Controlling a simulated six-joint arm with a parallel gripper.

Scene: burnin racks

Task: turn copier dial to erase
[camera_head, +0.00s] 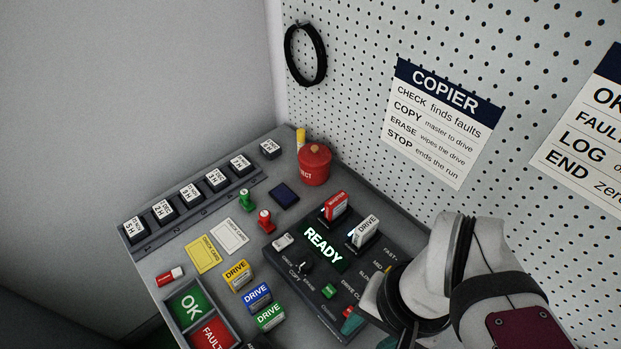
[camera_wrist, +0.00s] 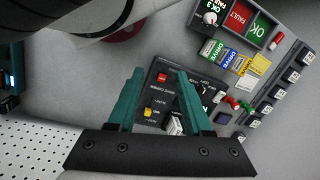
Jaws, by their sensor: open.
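The copier (camera_head: 318,310) is a dark panel on the bench with a lit READY display (camera_head: 323,248). Its small black dial (camera_head: 303,268) sits left of the display's lower end, with CHECK, COPY and ERASE lettering around it. The dial has a pale mark, but I cannot tell which word it points to. My gripper (camera_wrist: 159,72) is open and empty, with teal fingers spread above the copier panel in the wrist view. In the head view one teal finger shows near the copier's lower right, apart from the dial; my arm hides that corner.
A red MASTER drive (camera_head: 335,207) and a white DRIVE (camera_head: 366,231) stand upright in the copier. Green (camera_head: 328,291) and red (camera_head: 347,312) buttons lie near the dial. Coloured drives (camera_head: 257,296), cards, stamps and an OK/FAULT tray (camera_head: 166,297) fill the left. A pegboard rises behind.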

